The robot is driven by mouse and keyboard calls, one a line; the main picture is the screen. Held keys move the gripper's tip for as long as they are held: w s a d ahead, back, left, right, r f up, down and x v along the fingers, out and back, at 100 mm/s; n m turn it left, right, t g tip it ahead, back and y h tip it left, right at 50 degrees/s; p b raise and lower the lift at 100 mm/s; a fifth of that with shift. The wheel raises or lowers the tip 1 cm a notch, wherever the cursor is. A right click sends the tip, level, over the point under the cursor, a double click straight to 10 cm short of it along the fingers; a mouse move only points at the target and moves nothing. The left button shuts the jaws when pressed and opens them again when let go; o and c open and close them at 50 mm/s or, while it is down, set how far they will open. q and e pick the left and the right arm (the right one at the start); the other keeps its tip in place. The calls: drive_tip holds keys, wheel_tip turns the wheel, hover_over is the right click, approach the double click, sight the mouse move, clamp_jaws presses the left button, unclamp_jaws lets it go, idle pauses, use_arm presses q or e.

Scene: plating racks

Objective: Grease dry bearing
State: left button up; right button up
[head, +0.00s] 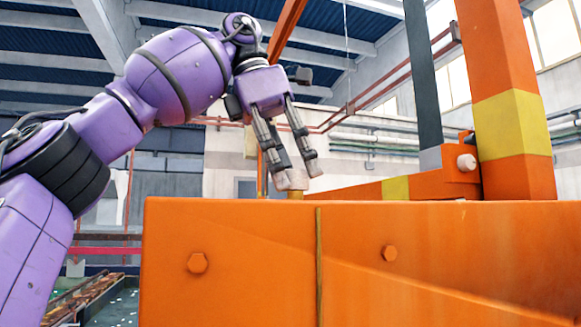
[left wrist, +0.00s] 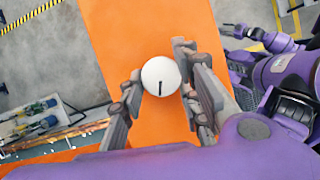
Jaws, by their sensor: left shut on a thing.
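My left gripper (head: 294,168) reaches down over the top edge of an orange machine frame (head: 230,235) in the head view. Its two fingers are shut on a pale round cap (head: 291,180), one finger on each side. A short brass-coloured piece (head: 295,194) shows just under the cap, at the frame's top edge. In the left wrist view the cap (left wrist: 160,76) is a white disc with a dark slot, between the fingers (left wrist: 159,68) and above the orange beam (left wrist: 118,35). I cannot tell which part is the dry bearing. My right gripper does not show.
An orange post (head: 512,100) with a yellow band stands at the right. Beside it, a dark bar (head: 424,75) meets an orange bracket with a pale knob (head: 466,162). Grey floor (left wrist: 60,65) lies below the beam. The space above the frame, left of the dark bar, looks open.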

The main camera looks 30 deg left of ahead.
use_arm(q)
drive_tip(key=shift+w+r+m+g+h, duration=0.1)
drive_tip(key=shift+m+g+h, duration=0.25)
drive_tip(key=shift+m, duration=0.95)
drive_tip(key=shift+w+r+m+g+h, duration=0.15)
drive_tip(key=shift+m+g, duration=0.4)
drive_tip(key=shift+m, duration=0.75)
drive_tip(key=shift+f, duration=0.15)
drive_tip(key=o, duration=1)
drive_tip(key=shift+m, duration=0.3)
drive_tip(key=shift+o, duration=0.3)
drive_tip(key=shift+w+f, duration=0.1)
drive_tip(key=shift+w, duration=0.05)
drive_tip(key=shift+n, duration=0.4)
